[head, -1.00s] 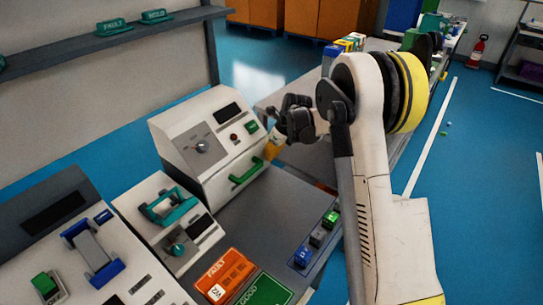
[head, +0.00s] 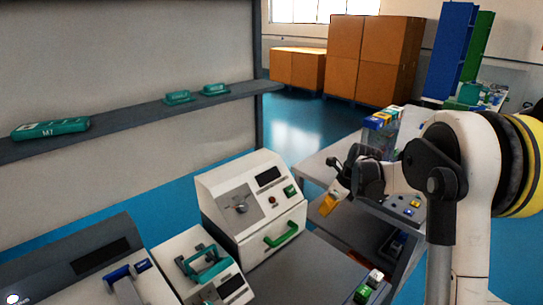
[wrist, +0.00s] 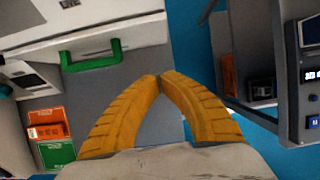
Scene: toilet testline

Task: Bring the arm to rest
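My arm reaches in from the right of the head view, and my gripper (head: 328,205) hangs in the air right of the white test machine with the green handle (head: 281,234). In the wrist view the two yellow fingers of my gripper (wrist: 159,78) meet at their tips. Nothing shows between them.
The grey bench (head: 310,270) lies below, with a teal-handled device (head: 205,262) at its left. A second bench (head: 350,150) with boxes stands behind my gripper. A dark shelf (head: 120,113) runs along the left. Blue floor (wrist: 190,60) shows between benches in the wrist view.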

